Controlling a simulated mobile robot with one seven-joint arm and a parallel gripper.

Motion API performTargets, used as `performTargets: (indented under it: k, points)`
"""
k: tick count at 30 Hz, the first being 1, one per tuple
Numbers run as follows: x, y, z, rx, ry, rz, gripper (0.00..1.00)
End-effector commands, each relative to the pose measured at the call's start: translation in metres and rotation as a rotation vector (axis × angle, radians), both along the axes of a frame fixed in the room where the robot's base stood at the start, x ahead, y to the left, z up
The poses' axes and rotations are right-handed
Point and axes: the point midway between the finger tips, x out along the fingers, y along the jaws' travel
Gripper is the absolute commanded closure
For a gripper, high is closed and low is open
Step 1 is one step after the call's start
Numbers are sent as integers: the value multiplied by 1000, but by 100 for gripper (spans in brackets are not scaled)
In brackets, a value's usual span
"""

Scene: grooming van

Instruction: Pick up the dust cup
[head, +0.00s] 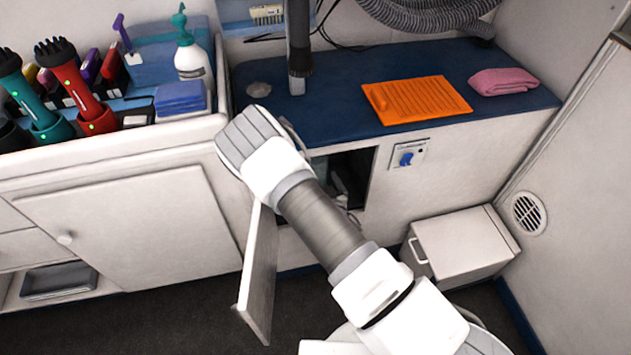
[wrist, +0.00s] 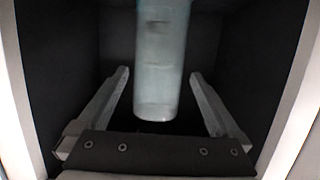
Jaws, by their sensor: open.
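The dust cup (wrist: 161,40) appears to be the pale, translucent cylinder in the wrist view. It hangs upright in the dark compartment, its rounded lower end showing and its top cut off by the frame. My gripper (wrist: 159,74) is open, with one finger to the left of the cup and one to the right. Dark gaps show between the fingers and the cup, so neither seems to touch it. In the head view my arm reaches to the cabinet opening (head: 357,163) and hides most of it. I cannot make out the cup there.
The cabinet door (head: 259,275) stands open beside my arm. A blue switch (head: 406,159) is right of the opening, and a white box (head: 462,246) stands on the floor. An orange mat (head: 425,100) and pink towel (head: 502,81) lie on the blue counter above. Compartment walls are close on both sides.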

Motion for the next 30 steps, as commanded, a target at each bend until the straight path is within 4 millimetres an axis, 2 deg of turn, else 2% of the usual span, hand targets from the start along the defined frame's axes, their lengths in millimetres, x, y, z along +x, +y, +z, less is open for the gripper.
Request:
performTargets:
  k: [5,12,21,23,30]
  points:
    - [13,3,-8,-1,-2,2,0]
    - [44,11,-20,-1,-2,3,0]
    - [49,13,-20,0,0,1,0]
    - [49,12,-20,-1,0,0,7]
    - [49,12,-20,-1,0,0,50]
